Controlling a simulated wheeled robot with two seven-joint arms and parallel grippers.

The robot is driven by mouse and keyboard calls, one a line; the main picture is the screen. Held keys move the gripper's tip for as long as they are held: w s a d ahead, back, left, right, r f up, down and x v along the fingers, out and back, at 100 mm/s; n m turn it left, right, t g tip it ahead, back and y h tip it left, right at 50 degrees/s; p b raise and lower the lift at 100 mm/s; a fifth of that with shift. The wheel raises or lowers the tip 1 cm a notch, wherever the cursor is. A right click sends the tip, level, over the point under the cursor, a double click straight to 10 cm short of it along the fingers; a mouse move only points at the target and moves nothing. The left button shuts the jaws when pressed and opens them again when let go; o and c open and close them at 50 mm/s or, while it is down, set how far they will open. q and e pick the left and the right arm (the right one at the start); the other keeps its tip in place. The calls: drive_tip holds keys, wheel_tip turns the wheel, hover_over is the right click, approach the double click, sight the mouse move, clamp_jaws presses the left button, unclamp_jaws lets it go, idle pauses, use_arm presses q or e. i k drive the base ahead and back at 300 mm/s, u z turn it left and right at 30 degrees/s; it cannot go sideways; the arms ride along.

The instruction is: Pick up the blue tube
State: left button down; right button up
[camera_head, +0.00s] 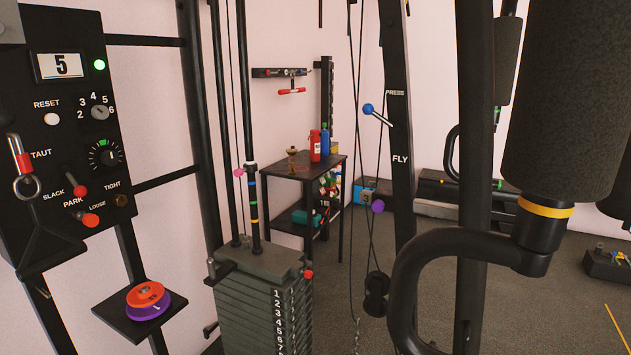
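A slim blue upright cylinder (325,139) with a green top stands on a small black side table (285,165) in the middle distance. It is the only blue tube-like thing I make out; it may be a bottle, too small to tell. A red bottle (315,148) stands just left of it and hides part of its side. Neither of my grippers shows in the head view.
A weight stack (255,268) stands in front of the side table. A black frame post (397,130) and a padded machine arm (560,110) block the right. A control panel (70,125) and shelf with discs (148,299) are left. Floor shows at lower right.

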sight(325, 140)
drive_tip(key=z, duration=0.15)
drive_tip(key=k, duration=0.2)
drive_tip(key=z, duration=1.05)
drive_tip(key=k, duration=1.15)
drive_tip(key=z, duration=1)
drive_tip(key=i, duration=4.1)
drive_tip(key=u, duration=0.45)
drive_tip(key=i, duration=1.85)
drive_tip(key=u, duration=2.35)
drive_tip(key=i, duration=1.45)
drive_tip(key=u, duration=0.9)
drive_tip(key=i, duration=0.95)
drive_tip(key=u, duration=0.1)
